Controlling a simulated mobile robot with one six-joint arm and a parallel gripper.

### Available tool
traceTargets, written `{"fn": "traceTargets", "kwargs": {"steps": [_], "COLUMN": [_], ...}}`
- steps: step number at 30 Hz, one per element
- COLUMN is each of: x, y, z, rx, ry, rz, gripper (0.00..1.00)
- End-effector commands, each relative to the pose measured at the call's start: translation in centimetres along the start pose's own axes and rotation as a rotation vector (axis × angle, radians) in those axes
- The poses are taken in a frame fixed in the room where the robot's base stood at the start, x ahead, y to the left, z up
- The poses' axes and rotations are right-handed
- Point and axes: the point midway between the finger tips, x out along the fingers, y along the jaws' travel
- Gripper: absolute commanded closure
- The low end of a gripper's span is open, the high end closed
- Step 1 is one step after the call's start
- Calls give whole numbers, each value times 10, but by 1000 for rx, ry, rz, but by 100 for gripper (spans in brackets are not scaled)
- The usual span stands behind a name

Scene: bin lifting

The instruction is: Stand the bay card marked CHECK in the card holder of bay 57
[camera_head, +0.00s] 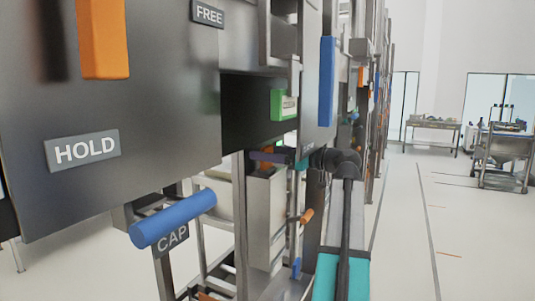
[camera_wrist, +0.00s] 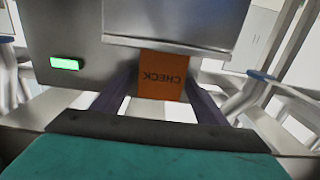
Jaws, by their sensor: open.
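The orange card marked CHECK (camera_wrist: 160,78) is in the middle of the wrist view, its lettering upside down there. Its upper edge in that view meets a grey metal box-like part (camera_wrist: 180,28), which may be the card holder. I cannot tell how deep the card sits in it. My gripper (camera_wrist: 162,92) is open, with one dark purple finger on each side of the card. Gaps show beside the card. In the head view my gripper (camera_head: 271,157) is small and partly hidden among the metal frames. No number 57 is readable.
A panel marked HOLD (camera_head: 82,150) fills the left of the head view, with a blue CAP handle (camera_head: 173,219) below. A green lamp (camera_wrist: 66,63) glows on the metal in the wrist view. Open floor (camera_head: 410,230) lies right.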

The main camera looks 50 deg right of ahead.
Motion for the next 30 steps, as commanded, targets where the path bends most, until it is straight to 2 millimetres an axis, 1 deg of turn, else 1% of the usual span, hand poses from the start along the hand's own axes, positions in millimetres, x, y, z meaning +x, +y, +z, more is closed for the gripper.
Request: {"fn": "traceTargets", "kwargs": {"steps": [5,24,30], "x": [-15,-104,-117], "y": [0,1,0], "z": [1,1,0], "rx": [-1,0,0], "ry": [0,0,0], "rz": [1,0,0], "gripper": [33,33,33]}}
